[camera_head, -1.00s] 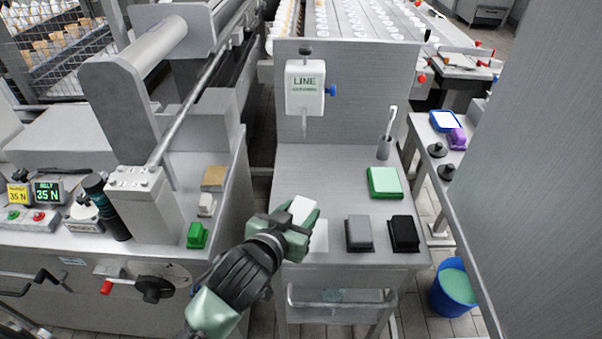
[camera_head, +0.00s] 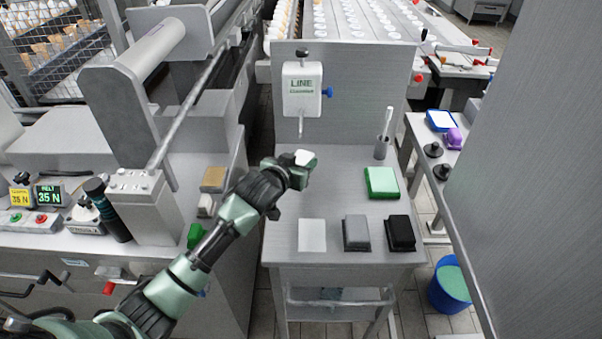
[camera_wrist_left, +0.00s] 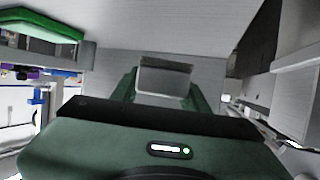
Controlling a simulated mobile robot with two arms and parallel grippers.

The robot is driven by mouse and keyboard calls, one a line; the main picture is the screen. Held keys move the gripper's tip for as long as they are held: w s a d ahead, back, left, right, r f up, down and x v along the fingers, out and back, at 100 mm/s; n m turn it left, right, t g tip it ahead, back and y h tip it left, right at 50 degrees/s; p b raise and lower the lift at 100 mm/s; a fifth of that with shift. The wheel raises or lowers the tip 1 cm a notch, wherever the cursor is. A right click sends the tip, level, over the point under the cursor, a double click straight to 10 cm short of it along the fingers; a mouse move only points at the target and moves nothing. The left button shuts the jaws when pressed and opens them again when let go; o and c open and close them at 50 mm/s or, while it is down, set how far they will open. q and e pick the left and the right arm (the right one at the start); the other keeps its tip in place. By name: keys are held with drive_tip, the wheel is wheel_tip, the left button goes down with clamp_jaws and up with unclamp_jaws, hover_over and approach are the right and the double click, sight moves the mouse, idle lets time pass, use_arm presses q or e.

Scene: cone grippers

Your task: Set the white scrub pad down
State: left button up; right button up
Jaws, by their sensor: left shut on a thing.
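My left gripper (camera_head: 300,168) is shut on the white scrub pad (camera_head: 304,157). It holds the pad over the middle of the steel table, in front of the dispenser; the height above the top is hard to tell. In the left wrist view the pad (camera_wrist_left: 165,78) looks grey and sits between the fingers. A flat white patch (camera_head: 312,235) lies bare at the table's front left. A grey pad (camera_head: 356,232) and a black pad (camera_head: 401,233) lie to its right. My right gripper is not in view.
A green-rimmed pad or tray (camera_head: 382,182) lies at the table's right, with a brush holder (camera_head: 381,148) behind it. The dispenser (camera_head: 302,90) hangs on the back panel. A blue bucket (camera_head: 450,287) stands on the floor at right. The table's left-middle is clear.

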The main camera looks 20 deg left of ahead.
use_arm(q)
wheel_tip(320, 180, down, 4)
drive_tip(key=shift+r, duration=0.1)
drive_tip(key=shift+w+f, duration=0.15)
drive_tip(key=shift+f, duration=0.35)
drive_tip(key=shift+f, duration=0.2)
drive_tip(key=o, duration=1.3)
drive_tip(key=shift+r, duration=0.2)
